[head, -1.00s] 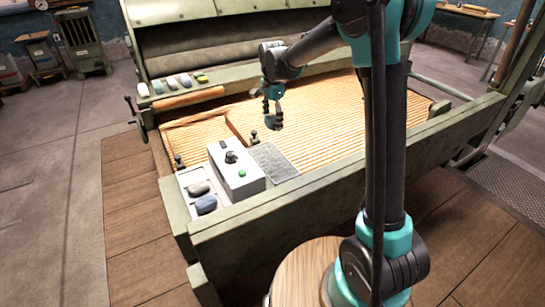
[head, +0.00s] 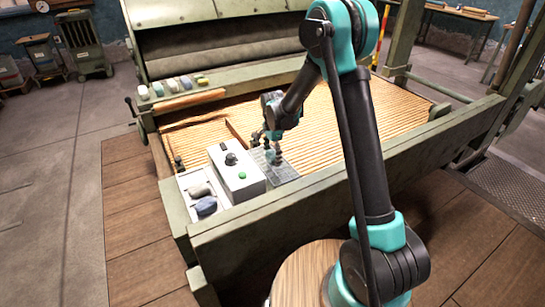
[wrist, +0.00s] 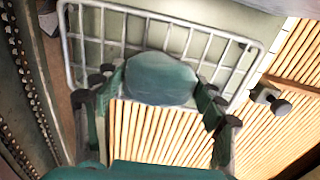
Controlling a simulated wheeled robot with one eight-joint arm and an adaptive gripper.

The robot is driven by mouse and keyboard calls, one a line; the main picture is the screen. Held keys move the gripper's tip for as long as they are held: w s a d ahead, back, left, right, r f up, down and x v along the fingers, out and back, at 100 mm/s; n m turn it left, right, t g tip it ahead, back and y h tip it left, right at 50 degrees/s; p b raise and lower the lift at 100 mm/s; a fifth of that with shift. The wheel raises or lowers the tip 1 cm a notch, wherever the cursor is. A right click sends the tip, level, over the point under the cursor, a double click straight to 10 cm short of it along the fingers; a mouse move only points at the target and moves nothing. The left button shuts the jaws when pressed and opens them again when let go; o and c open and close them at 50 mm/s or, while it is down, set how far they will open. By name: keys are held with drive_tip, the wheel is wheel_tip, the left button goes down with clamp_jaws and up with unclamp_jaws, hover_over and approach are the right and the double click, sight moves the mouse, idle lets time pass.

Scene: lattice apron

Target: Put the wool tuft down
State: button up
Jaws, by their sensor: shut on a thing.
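A grey-blue wool tuft (wrist: 160,78) sits between the fingers of my gripper (wrist: 160,90) in the wrist view. My gripper is shut on it, with a finger on each side. In the head view my gripper (head: 268,152) is low over the grey mesh panel (head: 287,173), right of the white control box. The tuft is mostly hidden by the fingers there. In the wrist view a pale wire grid (wrist: 88,50) lies behind the tuft. I cannot tell whether the tuft touches it.
A white control box (head: 240,182) with a green button stands left of my gripper. Beside it a white tray (head: 184,181) holds a grey and a blue lump. Several small lumps (head: 172,85) line the back rail. Wooden slats (head: 330,120) lie behind and right; a green beam (head: 300,200) runs in front.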

sight(273, 153)
drive_tip(key=shift+f, duration=0.25)
drive_tip(key=o, duration=0.9)
wheel_tip(273, 153, up, 12)
drive_tip(key=shift+r, duration=0.1)
idle(0.3)
